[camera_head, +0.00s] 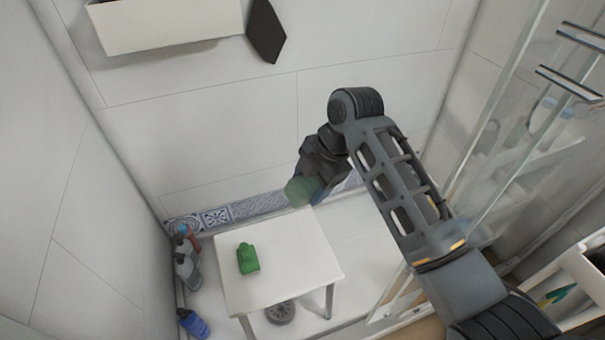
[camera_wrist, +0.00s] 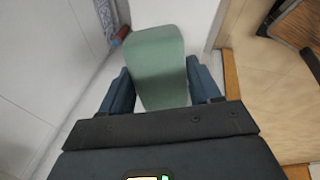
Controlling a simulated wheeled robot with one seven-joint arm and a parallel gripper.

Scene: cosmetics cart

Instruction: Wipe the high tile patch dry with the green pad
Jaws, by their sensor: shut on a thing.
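The green pad (camera_head: 300,191) is held at the end of my arm, in front of the back wall above the stool's far right corner. In the wrist view the pad (camera_wrist: 158,62) is a pale green slab standing out between the blue fingers. My gripper (camera_wrist: 160,85) is shut on it. In the head view my gripper (camera_head: 316,187) is partly hidden by the pad and wrist. A dark, six-sided patch (camera_head: 266,32) is high on the back wall, well above the pad and apart from it. I cannot tell whether it is wet.
A white stool (camera_head: 320,262) bears a green bottle (camera_head: 248,258). A white shelf box (camera_head: 165,25) is on the wall left of the patch. A glass panel (camera_head: 500,130) stands at right. Several bottles (camera_head: 187,270) stand along the left wall. The wall between pad and patch is clear.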

